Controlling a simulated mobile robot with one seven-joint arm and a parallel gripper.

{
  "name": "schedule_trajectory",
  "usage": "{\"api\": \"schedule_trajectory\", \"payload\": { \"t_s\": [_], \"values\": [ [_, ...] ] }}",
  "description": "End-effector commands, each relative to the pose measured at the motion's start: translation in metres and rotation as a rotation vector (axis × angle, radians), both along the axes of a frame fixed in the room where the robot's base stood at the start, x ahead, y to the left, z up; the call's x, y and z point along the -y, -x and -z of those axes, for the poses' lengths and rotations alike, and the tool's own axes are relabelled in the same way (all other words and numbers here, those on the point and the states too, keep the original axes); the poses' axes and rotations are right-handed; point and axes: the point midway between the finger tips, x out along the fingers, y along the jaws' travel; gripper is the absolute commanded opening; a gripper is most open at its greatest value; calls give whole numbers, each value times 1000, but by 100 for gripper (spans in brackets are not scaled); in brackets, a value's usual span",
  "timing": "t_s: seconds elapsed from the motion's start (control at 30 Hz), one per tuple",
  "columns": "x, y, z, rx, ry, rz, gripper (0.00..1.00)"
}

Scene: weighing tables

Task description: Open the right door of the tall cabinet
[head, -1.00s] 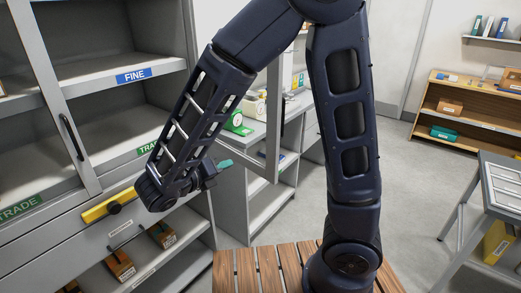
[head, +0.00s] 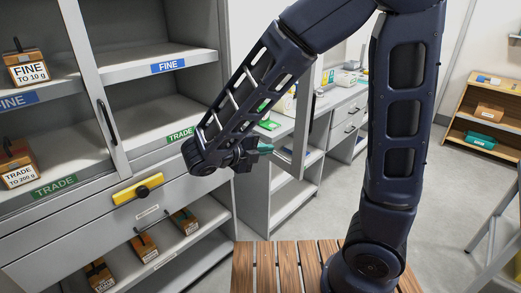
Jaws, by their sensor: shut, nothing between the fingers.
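The tall grey cabinet (head: 222,60) fills the left of the head view. Its left door (head: 85,75) is closed, with a dark upright handle (head: 107,121). The right-hand bay is uncovered. A grey door frame (head: 301,140) stands out from the cabinet's right side, apparently the right door swung wide open; my arm hides part of it. My gripper (head: 264,148), with teal fingertips, is shut and empty in front of this frame. I cannot tell if it touches the frame.
A yellow block with a black knob (head: 138,189) sits on the cabinet front below the doors. Weight boxes (head: 28,68) stand on shelves inside. A side bench (head: 345,100) lies behind the door frame. Wooden shelving (head: 485,110) stands far right, with open floor before it.

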Motion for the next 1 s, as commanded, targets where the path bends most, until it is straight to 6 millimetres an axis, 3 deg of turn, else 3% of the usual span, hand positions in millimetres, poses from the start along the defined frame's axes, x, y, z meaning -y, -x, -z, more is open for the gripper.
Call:
{"api": "schedule_trajectory", "payload": {
  "t_s": [0.3, 0.5, 1.0],
  "values": [
    [43, -32, 17, -1, 1, 3, 0],
    [63, -49, 17, 1, -1, 2, 0],
    [74, -57, 17, 0, 0, 0, 0]
  ]
}}
